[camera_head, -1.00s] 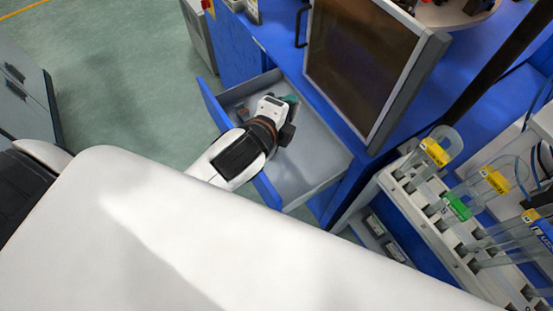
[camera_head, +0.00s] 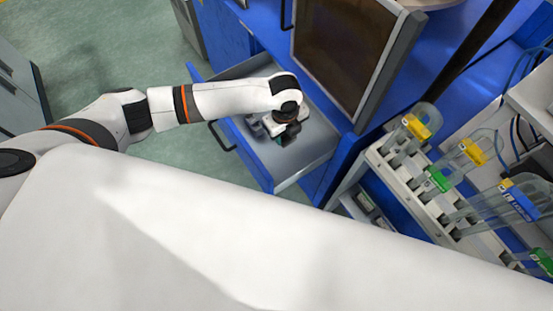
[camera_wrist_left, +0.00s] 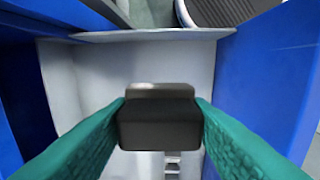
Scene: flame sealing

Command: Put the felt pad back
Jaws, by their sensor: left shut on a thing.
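The felt pad (camera_wrist_left: 160,125), a dark grey block, is between the two teal fingers of my left gripper (camera_wrist_left: 160,118) in the left wrist view. The gripper is shut on it. In the head view my left gripper (camera_head: 283,135) points down into the open blue drawer (camera_head: 318,142), over its grey floor. The pad is hidden or too small to make out there. The drawer's pale floor also shows around the pad in the left wrist view (camera_wrist_left: 105,80). I cannot tell whether the pad touches the floor. My right gripper is not in view.
A dark-windowed panel (camera_head: 345,50) stands on the blue bench right behind the drawer. A white rack (camera_head: 415,185) with several clear tubes with coloured labels is at the right. A small pale ridged item (camera_wrist_left: 172,163) shows at the bottom of the wrist view.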

